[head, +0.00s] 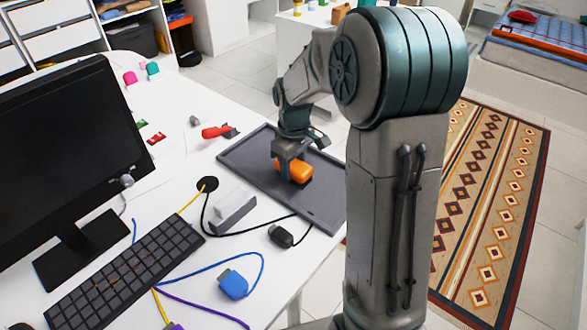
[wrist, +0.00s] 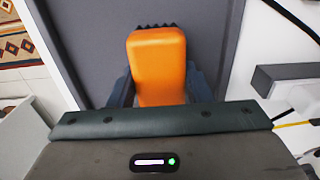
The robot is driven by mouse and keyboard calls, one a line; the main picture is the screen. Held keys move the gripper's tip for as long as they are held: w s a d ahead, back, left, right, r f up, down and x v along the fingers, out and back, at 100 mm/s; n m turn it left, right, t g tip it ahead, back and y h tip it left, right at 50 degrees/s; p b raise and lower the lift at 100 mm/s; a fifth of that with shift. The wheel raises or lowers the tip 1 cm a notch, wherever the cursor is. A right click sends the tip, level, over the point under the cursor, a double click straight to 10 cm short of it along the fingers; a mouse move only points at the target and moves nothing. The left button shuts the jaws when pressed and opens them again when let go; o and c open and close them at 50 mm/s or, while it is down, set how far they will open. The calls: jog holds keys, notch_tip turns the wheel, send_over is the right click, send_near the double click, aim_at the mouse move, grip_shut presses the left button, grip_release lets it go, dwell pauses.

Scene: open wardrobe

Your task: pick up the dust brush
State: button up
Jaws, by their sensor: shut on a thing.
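The dust brush (head: 296,171) has an orange block-like body with a dark underside. It is at the grey tray (head: 248,152) on the white table. In the wrist view the orange brush (wrist: 156,62) stands between my two fingers, with dark bristles just showing at its far end. My gripper (head: 285,158) is shut on the brush from above. In the wrist view my gripper (wrist: 158,95) has one finger on each side of the orange body. I cannot tell whether the brush touches the tray or is slightly above it.
A red-handled tool (head: 216,132) lies beyond the tray's left corner. The tray around the brush is clear.

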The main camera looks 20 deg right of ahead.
aim_at(297, 164)
jog(key=shift+r, duration=0.5)
jog(key=r, duration=0.3)
jog(key=shift+s+d+r, duration=0.25)
jog(key=shift+d+r, duration=0.05)
jog(key=shift+d, duration=0.05)
jog(key=s+d+r+b, duration=0.1)
jog(key=s+d+r, duration=0.5)
jog(key=s+d, duration=0.1)
jog(key=shift+d+r, duration=0.2)
jog(key=shift+d, duration=0.4)
